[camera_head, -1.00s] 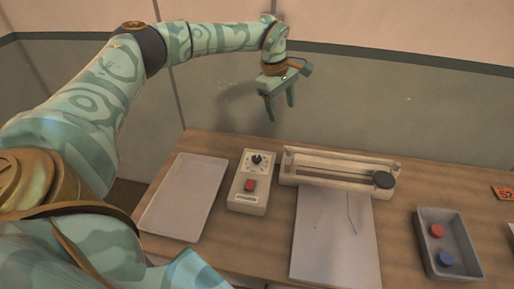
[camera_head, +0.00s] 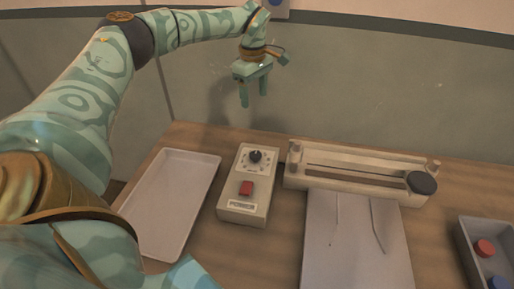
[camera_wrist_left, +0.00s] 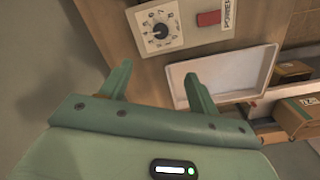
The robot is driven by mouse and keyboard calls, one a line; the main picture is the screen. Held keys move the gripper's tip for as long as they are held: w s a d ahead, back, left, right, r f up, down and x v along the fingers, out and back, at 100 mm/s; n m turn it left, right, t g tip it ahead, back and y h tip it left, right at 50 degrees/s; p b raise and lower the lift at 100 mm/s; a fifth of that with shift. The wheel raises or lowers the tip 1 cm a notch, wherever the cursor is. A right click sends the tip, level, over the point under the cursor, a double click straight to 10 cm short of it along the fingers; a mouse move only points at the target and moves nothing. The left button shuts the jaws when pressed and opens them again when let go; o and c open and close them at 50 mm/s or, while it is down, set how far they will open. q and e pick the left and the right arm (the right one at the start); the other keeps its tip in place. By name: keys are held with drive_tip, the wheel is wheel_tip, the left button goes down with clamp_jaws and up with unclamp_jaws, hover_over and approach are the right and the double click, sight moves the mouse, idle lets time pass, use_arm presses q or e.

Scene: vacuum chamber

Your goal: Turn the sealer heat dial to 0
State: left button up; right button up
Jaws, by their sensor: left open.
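The heat dial (camera_head: 256,156) is a black knob on a white scale at the top of a cream control box (camera_head: 232,211). A red switch (camera_head: 246,188) and a label sit below it on the box. The sealer (camera_head: 352,173), a long bar with a black round knob at its right end, stands right of the box. My left gripper (camera_head: 254,103) is open and empty, pointing down above and behind the box, apart from the dial. In the left wrist view the dial (camera_wrist_left: 161,30) shows beyond the open fingers (camera_wrist_left: 160,85). My right gripper is not in view.
A white tray (camera_head: 171,205) lies left of the box. A grey sheet (camera_head: 354,240) with two thin lines lies before the sealer. A grey bin (camera_head: 470,254) at right holds a red and a blue round piece. Boxes (camera_wrist_left: 290,72) show in the left wrist view.

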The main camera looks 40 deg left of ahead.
use_arm(q)
drive_tip(key=b, duration=0.4)
hover_over(256, 154)
wheel_tip(256, 154, down, 7)
wheel_tip(256, 154, down, 15)
drive_tip(key=b, duration=0.4)
drive_tip(key=shift+s, duration=0.15)
drive_tip(key=shift+f, duration=0.45)
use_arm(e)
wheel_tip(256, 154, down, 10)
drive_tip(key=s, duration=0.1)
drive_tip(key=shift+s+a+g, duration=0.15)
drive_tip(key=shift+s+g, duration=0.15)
use_arm(q)
drive_tip(key=c, duration=1)
drive_tip(key=shift+o, duration=0.2)
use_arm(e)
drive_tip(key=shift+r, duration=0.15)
